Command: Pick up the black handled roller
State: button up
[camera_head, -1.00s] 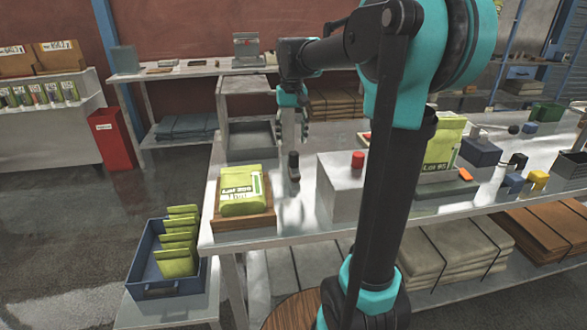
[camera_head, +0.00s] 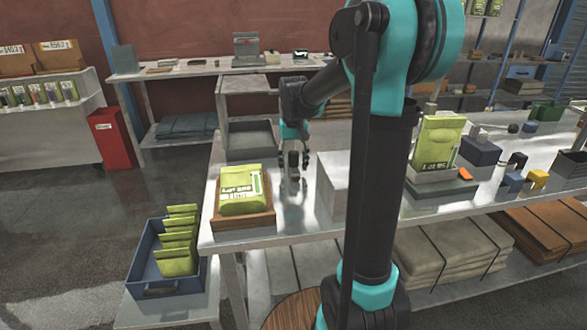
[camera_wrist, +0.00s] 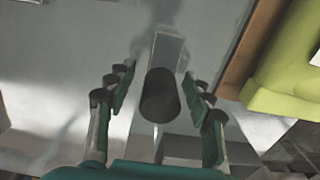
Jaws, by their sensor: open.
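The black handled roller stands on the bench, and its dark round handle (camera_wrist: 159,96) fills the middle of the wrist view. A pale grey flat shape shows just beyond the handle; I cannot tell whether it is part of the roller. My gripper (camera_wrist: 157,84) is open, with one finger on each side of the handle and a visible gap to both. In the head view my gripper (camera_head: 293,163) points down over the bench, right of the green bag, and mostly hides the roller.
A green bag (camera_head: 240,190) lies on a wooden tray (camera_head: 243,220) close to the left of my gripper. A pale block (camera_head: 333,186) stands to the right, partly behind my arm. A blue crate (camera_head: 160,285) with several green packets is at lower left.

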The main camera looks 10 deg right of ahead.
grip_shut()
jog(key=shift+r, duration=0.2)
dwell(0.3)
notch_tip(320, 180, up, 20)
jog(key=shift+f, duration=0.15)
dwell(0.3)
jog(key=c, duration=0.6)
grip_release()
jog(key=c, duration=0.5)
jog(key=shift+s, duration=0.1)
